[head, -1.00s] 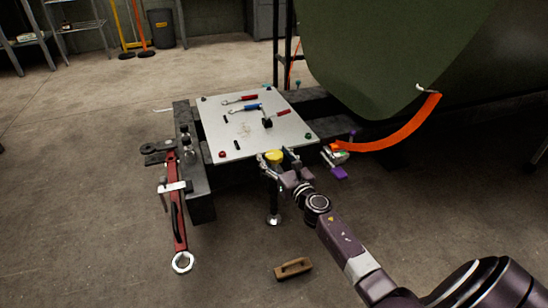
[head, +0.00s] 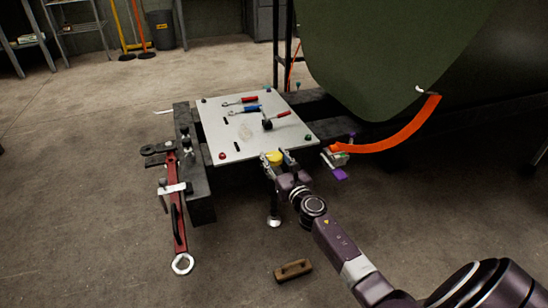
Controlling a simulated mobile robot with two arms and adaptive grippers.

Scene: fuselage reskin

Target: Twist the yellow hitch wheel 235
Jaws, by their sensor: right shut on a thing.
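The yellow hitch wheel (head: 274,158) sits at the front edge of the pale plate, on top of a dark upright post with a shiny round foot (head: 274,221). My right gripper (head: 277,159) reaches in from the lower right. Its fingers are on either side of the wheel and it is shut on it. The fingers and wrist hide part of the wheel and post. My left gripper is not in view.
The pale plate (head: 240,135) carries several hand tools, with coloured knobs at its corners. A red tow bar (head: 180,220) with a ring end stands left. An orange strap (head: 400,137) hangs from the green fuselage (head: 370,50). A brown wooden block (head: 293,270) lies on the open floor in front.

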